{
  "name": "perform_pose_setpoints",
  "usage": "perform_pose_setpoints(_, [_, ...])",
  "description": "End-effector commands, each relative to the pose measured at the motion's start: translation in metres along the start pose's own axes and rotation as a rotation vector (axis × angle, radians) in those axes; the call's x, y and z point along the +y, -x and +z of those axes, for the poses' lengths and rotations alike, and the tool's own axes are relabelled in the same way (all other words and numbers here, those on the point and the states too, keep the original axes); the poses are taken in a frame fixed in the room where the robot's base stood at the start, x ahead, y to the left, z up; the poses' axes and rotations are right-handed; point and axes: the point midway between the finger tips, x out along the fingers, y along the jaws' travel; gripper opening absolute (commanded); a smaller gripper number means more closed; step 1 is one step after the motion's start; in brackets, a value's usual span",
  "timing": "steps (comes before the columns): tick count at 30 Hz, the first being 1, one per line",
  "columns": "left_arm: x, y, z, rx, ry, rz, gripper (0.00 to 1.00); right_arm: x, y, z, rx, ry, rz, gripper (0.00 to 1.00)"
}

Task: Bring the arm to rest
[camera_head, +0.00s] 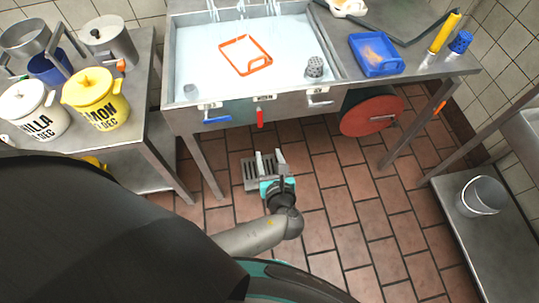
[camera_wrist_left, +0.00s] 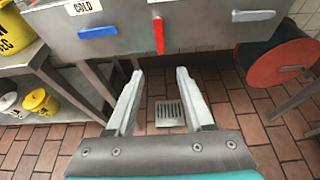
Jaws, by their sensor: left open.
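My left gripper (camera_head: 268,161) is open and empty, held over the tiled floor in front of the sink. In the left wrist view its two pale fingers (camera_wrist_left: 156,103) stand wide apart with only floor and a drain grate between them. My left arm comes in from the lower left of the head view, with its grey forearm low in the middle. My right gripper is in neither view.
The steel sink (camera_head: 170,60) stands ahead, with a red handle (camera_wrist_left: 159,36) under its front. Vanilla (camera_head: 35,112) and lemon (camera_head: 97,97) pots stand on the left table. A metal bucket (camera_head: 482,196) is at right. The floor around the gripper is clear.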

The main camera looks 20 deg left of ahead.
Motion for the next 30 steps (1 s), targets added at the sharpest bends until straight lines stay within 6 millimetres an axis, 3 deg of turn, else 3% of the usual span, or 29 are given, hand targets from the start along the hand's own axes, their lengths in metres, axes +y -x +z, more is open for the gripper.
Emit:
perform_pose_setpoints(13, [0.000, -0.001, -0.001, 0.002, 0.002, 0.000, 0.53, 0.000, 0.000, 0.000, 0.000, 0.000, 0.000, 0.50])
perform_pose_setpoints(17, [0.009, -0.004, -0.023, 0.065, 0.046, 0.010, 0.53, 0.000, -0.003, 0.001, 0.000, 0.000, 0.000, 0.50])
perform_pose_setpoints(20, [0.029, -0.008, -0.071, 0.200, 0.159, 0.046, 0.53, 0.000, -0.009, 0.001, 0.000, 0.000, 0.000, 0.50])
perform_pose_setpoints(23, [0.059, -0.004, -0.138, 0.389, 0.361, 0.131, 0.53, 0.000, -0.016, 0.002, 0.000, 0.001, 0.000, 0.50])
perform_pose_setpoints(27, [0.104, 0.020, -0.228, 0.625, 0.734, 0.337, 0.53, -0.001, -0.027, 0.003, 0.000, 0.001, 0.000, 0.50])
perform_pose_setpoints(30, [0.133, 0.044, -0.279, 0.733, 1.029, 0.528, 0.53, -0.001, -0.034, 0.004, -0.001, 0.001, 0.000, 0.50])
